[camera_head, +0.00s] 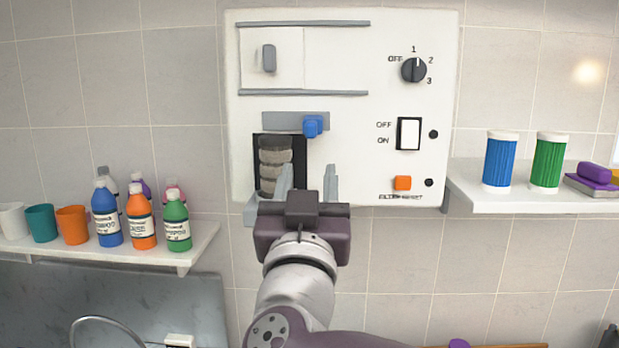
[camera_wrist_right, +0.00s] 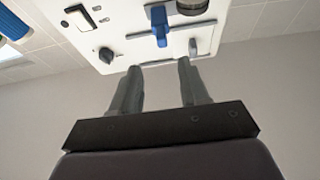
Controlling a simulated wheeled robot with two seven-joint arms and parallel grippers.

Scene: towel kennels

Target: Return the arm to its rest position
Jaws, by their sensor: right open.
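My right gripper (camera_head: 307,185) is raised in front of the lower part of a white wall panel (camera_head: 340,60). Its two grey fingers are apart with nothing between them. In the right wrist view the open fingers (camera_wrist_right: 158,85) point toward the panel (camera_wrist_right: 125,20), with a gap between them. The right arm comes up from the bottom of the head view. My left gripper is not in view. The gripper partly hides the panel's lower edge.
The panel has a dark slot with stacked grey rolls (camera_head: 275,160), a blue latch (camera_head: 313,126), a knob (camera_head: 413,70) and a switch (camera_head: 408,133). A left shelf (camera_head: 110,252) holds bottles and cups. A right shelf (camera_head: 500,203) holds blue and green canisters.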

